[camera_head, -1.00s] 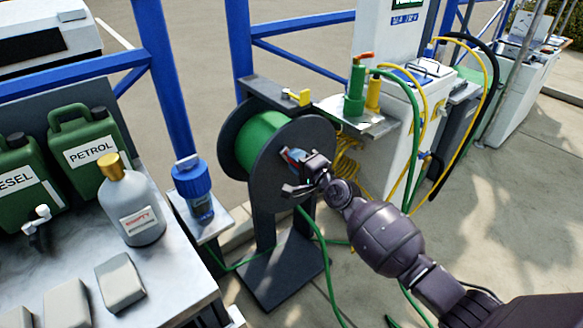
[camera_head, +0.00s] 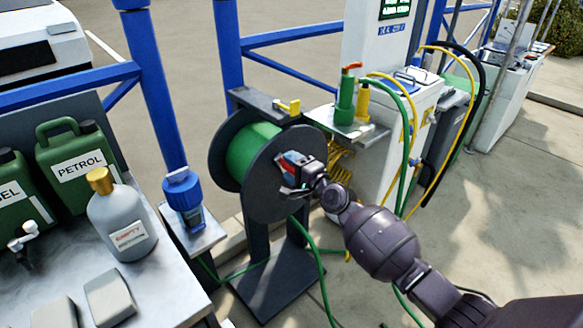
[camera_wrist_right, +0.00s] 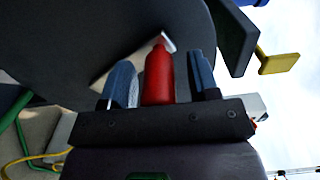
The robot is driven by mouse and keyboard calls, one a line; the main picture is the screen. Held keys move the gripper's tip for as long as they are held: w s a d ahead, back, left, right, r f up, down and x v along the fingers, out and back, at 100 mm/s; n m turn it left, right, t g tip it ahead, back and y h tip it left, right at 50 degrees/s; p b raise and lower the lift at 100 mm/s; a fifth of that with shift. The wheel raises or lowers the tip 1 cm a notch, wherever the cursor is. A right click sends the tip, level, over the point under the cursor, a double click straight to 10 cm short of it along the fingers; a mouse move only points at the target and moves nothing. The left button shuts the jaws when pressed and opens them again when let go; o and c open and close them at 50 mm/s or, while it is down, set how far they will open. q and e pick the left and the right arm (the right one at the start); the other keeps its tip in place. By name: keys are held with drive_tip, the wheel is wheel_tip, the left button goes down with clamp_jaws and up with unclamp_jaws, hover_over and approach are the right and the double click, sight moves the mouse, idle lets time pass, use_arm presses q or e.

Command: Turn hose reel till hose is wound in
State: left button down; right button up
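The hose reel (camera_head: 283,185) has black discs and a green hose drum (camera_head: 250,150), and stands on a dark post with a base plate. The red crank handle (camera_wrist_right: 158,75) sticks out from the disc towards my right wrist camera. My right gripper (camera_head: 290,172) is at the face of the reel. In the right wrist view its two blue-grey fingers (camera_wrist_right: 160,82) stand on either side of the handle, with gaps visible, so it looks open around it. Green hose (camera_head: 318,262) hangs from the reel and runs over the ground. My left gripper is not in view.
A yellow lever (camera_head: 288,107) sits on the bracket above the reel. At left, a bench carries a grey bottle (camera_head: 122,220) and green fuel cans (camera_head: 80,165). A blue-capped container (camera_head: 184,198) stands beside the reel. A white pump cabinet (camera_head: 375,55) stands behind.

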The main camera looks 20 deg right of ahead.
drive_tip(key=shift+s+d, duration=0.1)
drive_tip(key=shift+s, duration=0.35)
use_arm(q)
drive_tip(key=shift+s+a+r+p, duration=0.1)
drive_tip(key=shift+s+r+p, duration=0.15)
drive_tip(key=shift+p, duration=0.45)
use_arm(e)
drive_tip(key=v, duration=1)
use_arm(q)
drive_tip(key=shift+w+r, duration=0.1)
